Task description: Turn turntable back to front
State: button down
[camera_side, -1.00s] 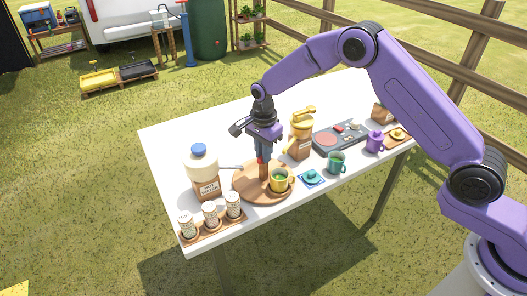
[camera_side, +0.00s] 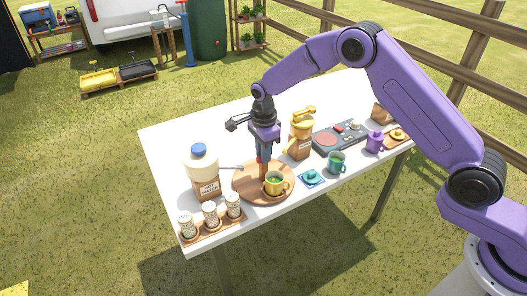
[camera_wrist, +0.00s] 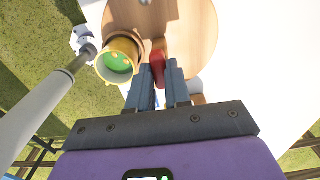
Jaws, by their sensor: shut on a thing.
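The round wooden turntable (camera_side: 247,186) lies on the white table, and it also shows in the wrist view (camera_wrist: 197,32). A yellow mug (camera_side: 275,186) with green contents stands near its front right edge; the mug is at the left in the wrist view (camera_wrist: 117,62). A wooden post with a red part (camera_wrist: 157,60) rises from the turntable. My gripper (camera_side: 262,166) points down over the turntable, its fingers (camera_wrist: 161,72) shut around this post. The fingers partly hide the post.
A white jar with a blue lid (camera_side: 202,172) stands left of the turntable, with shakers on a wooden tray (camera_side: 214,228) in front. A yellow-topped grinder (camera_side: 301,135), blue coaster (camera_side: 311,178) and teal mug (camera_side: 337,163) stand to the right. The table's back left is clear.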

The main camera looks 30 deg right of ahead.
jog(key=shift+r, duration=0.1)
jog(key=c, duration=1.1)
grip_release()
jog(key=shift+o, duration=0.2)
notch_tip(320, 180, up, 17)
jog(key=shift+r, duration=0.2)
